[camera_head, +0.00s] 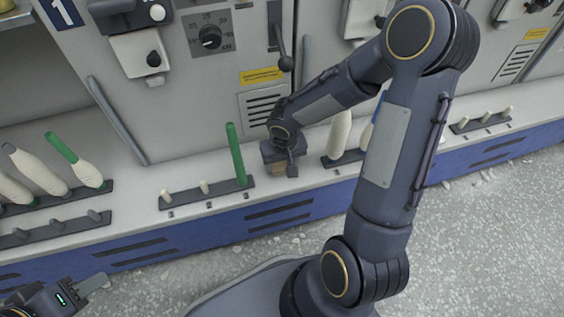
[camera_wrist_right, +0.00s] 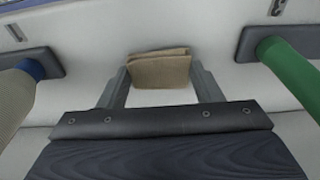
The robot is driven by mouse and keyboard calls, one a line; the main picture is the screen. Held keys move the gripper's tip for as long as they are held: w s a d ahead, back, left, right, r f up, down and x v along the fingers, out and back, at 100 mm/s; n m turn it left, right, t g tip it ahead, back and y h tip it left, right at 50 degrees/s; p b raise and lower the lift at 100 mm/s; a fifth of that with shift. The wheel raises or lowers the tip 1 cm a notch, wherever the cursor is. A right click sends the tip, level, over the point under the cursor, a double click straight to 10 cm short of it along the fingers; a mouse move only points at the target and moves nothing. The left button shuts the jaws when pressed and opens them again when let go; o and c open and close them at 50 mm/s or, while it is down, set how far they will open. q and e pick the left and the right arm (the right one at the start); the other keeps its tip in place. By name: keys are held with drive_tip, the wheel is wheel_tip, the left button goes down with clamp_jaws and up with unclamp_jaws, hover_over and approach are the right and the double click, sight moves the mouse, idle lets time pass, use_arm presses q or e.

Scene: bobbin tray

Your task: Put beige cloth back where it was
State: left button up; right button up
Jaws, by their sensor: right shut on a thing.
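The beige cloth (camera_wrist_right: 160,70) is a small folded piece between the two fingers of my right gripper (camera_wrist_right: 162,84) in the right wrist view. I cannot tell whether the cloth touches the ledge. My left gripper (camera_head: 92,286) is at the lower left corner of the head view, partly cut off, away from the cloth; its finger opening is not clear.
A dark peg rack (camera_head: 207,194) with a green tube (camera_head: 236,153) stands left of the right gripper. Another rack with a cream bobbin (camera_head: 340,134) stands to its right. More bobbins and racks line the ledge at left. The grey machine panel (camera_head: 200,100) rises behind.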

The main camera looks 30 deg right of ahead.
sight(284, 169)
drive_tip(key=shift+f, duration=0.2)
drive_tip(key=o, duration=0.9)
drive_tip(key=shift+r, duration=0.1)
wheel_tip(284, 169, up, 11)
drive_tip(key=s+p, duration=0.2)
drive_tip(key=p, duration=0.3)
drive_tip(key=s+a+r+t+y, duration=0.1)
drive_tip(key=s+r, duration=0.3)
drive_tip(key=s, duration=0.1)
drive_tip(key=s+a+r+t+y, duration=0.1)
drive_tip(key=s+r, duration=0.3)
drive_tip(key=s, duration=0.1)
drive_tip(key=s+a+r+n+t+y, duration=0.1)
drive_tip(key=s+a+r+y, duration=0.1)
drive_tip(key=s+r, duration=0.2)
drive_tip(key=shift+s+a+r+t+p, duration=0.1)
drive_tip(key=shift+s+r+t+p, duration=0.3)
drive_tip(key=shift+r, duration=0.2)
